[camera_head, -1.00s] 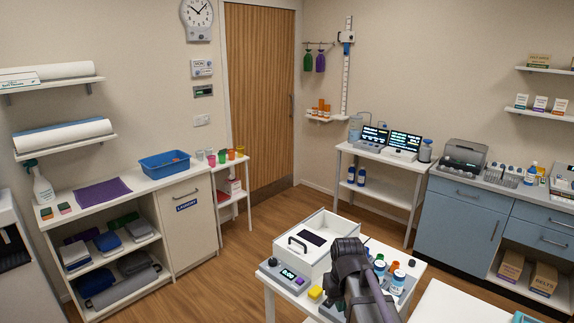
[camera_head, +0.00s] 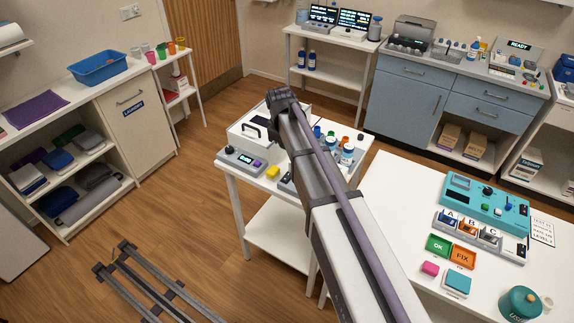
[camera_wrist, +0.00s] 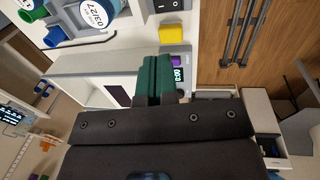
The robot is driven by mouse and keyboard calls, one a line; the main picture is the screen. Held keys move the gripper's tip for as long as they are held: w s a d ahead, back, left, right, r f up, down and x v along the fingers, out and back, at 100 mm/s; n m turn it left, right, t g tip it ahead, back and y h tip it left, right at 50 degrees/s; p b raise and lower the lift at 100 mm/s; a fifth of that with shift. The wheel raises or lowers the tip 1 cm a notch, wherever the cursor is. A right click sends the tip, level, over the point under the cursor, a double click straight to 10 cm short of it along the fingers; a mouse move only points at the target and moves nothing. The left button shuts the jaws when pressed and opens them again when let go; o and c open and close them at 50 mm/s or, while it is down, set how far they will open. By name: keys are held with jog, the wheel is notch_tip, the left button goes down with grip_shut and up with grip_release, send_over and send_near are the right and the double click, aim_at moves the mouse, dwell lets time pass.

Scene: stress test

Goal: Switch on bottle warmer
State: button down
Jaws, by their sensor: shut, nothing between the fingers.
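A white box with a black handle (camera_head: 252,131) stands on the small white table and looks like the bottle warmer. A grey control panel (camera_head: 238,157) with a lit green display and a purple button (camera_head: 257,163) is at its front. In the wrist view, the display (camera_wrist: 178,75) and purple button (camera_wrist: 177,61) lie just beyond my gripper (camera_wrist: 160,62). Its dark green fingers are together and empty, and partly cover the panel. Whether they touch it I cannot tell. In the head view my arm hides the fingers and part of the box.
A yellow block (camera_head: 272,171) sits beside the panel, also seen in the wrist view (camera_wrist: 172,33). A black rocker switch (camera_wrist: 171,5) is near it. Bottles (camera_head: 347,153) stand on the table's right. A teal device (camera_head: 485,205) is on another table.

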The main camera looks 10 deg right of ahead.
aim_at(289, 174)
jog(key=f+b, duration=0.4)
jog(key=w+d+f+b, duration=0.1)
jog(key=f+b, duration=0.9)
jog(key=shift+w+d+f, duration=0.1)
jog(key=shift+w+d, duration=0.05)
jog(key=shift+d, duration=0.05)
